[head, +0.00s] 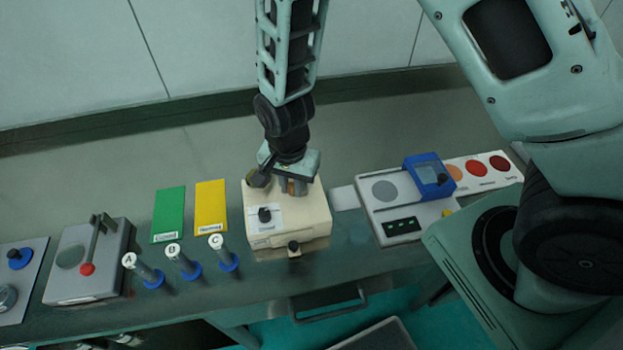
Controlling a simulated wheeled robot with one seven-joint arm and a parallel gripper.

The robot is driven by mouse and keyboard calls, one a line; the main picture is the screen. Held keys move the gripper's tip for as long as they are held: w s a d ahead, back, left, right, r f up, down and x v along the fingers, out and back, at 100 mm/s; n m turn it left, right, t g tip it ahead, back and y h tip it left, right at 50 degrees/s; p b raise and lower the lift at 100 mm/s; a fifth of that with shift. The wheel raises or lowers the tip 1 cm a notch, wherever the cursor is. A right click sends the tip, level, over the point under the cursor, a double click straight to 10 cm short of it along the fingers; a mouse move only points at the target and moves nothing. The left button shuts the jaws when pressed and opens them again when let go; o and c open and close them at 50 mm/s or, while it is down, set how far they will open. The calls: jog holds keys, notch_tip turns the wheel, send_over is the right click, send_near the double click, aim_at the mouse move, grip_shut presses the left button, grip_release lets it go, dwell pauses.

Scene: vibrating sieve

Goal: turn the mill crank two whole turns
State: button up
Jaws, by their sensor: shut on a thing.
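The mill (318,222) is a cream box on the bench. It has a small white label plate with a black knob (264,214) on its top and another dark knob (293,246) at its front edge. My gripper (290,186) points down over the back part of the mill's top. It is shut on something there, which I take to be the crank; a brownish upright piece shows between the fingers. A round dark-topped part (257,178) stands at the mill's back left. The gripper body hides most of the crank.
Left of the mill lie a yellow card (211,207) and a green card (168,214), with vials A, B and C in front. A grey device with a red-knobbed lever (88,267) is further left. Right stands a white panel with a blue frame (428,176). The bench behind is clear.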

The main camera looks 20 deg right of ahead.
jog(key=shift+w+a+f, duration=0.15)
jog(key=shift+w+a, duration=0.1)
jog(key=shift+w, duration=0.5)
jog(key=shift+w, duration=0.95)
jog(key=shift+w+d, duration=0.5)
jog(key=shift+w, duration=0.15)
jog(key=shift+w+d, duration=0.1)
